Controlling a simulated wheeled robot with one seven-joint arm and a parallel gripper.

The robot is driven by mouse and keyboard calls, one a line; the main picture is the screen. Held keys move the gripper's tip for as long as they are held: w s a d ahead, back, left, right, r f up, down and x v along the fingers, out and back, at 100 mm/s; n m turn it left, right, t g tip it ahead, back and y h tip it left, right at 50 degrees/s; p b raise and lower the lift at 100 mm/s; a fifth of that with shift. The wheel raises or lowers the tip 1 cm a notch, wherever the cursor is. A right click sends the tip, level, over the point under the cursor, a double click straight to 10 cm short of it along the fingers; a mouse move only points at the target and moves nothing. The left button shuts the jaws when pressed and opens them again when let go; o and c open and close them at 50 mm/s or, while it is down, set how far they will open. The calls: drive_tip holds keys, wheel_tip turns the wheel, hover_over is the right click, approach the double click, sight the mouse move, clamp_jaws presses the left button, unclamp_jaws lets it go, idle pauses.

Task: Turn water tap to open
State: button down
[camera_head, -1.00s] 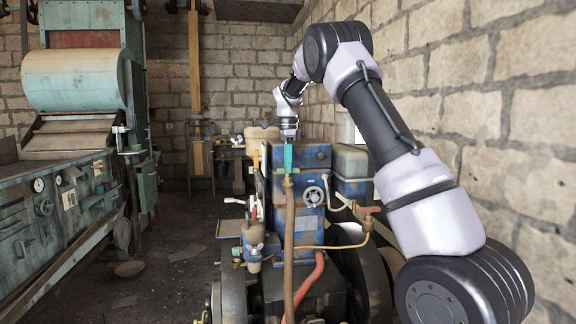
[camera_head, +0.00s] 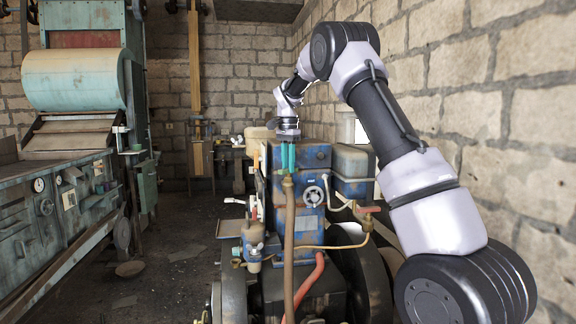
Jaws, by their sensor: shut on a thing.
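My gripper (camera_head: 288,157) points straight down over the top of the blue engine, with its two teal fingers side by side. The fingers are shut on the water tap, a small brass-coloured fitting (camera_head: 288,182) at the top of a brown hose (camera_head: 289,230). The tap's handle is hidden between and behind the fingers, so its angle cannot be seen.
The blue engine (camera_head: 312,188) stands around the tap, with a small white handwheel (camera_head: 313,196) to the right. A red-handled valve (camera_head: 368,209) sits farther right on a brass pipe. A stone wall (camera_head: 480,90) is close on the right. Open floor (camera_head: 180,250) lies left.

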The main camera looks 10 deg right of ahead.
drive_tip(key=n, duration=0.5)
drive_tip(key=shift+n, duration=0.3)
drive_tip(key=n, duration=0.5)
drive_tip(key=shift+n, duration=0.3)
drive_tip(key=shift+a, duration=0.1)
drive_tip(key=c, duration=0.7)
unclamp_jaws()
wheel_tip(320, 180, up, 11)
drive_tip(key=shift+f, duration=0.1)
